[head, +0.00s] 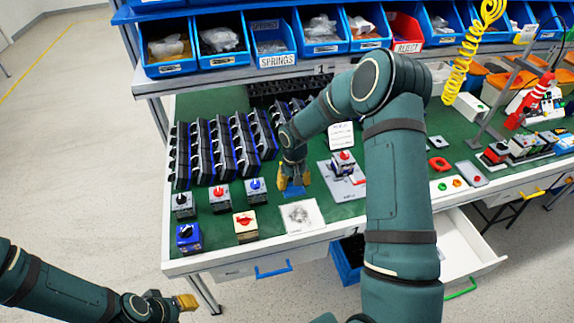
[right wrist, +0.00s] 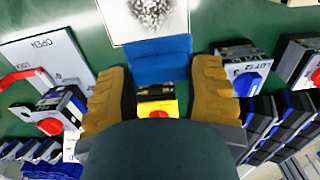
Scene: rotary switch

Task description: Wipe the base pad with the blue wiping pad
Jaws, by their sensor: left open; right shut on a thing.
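The base pad (head: 301,216) is a white square with a dark grey smudge, lying on the green bench near its front edge. It also shows at the top of the right wrist view (right wrist: 179,22). My right gripper (head: 293,183) is shut on the blue wiping pad (head: 295,191), just behind the base pad in the head view. In the right wrist view the blue wiping pad (right wrist: 158,60) sits between the yellow fingers, apart from the smudge in the picture. Its height above the bench is unclear. My left gripper (head: 187,302) is open and empty, low at the left, off the bench.
Several rotary switches, including a red-knobbed one (head: 245,226) and a blue one (head: 188,238), stand left of the base pad. A plate with a red-handled switch (head: 343,165) lies to the right. Black and blue switch rows (head: 210,150) stand behind. A drawer (head: 470,250) hangs open.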

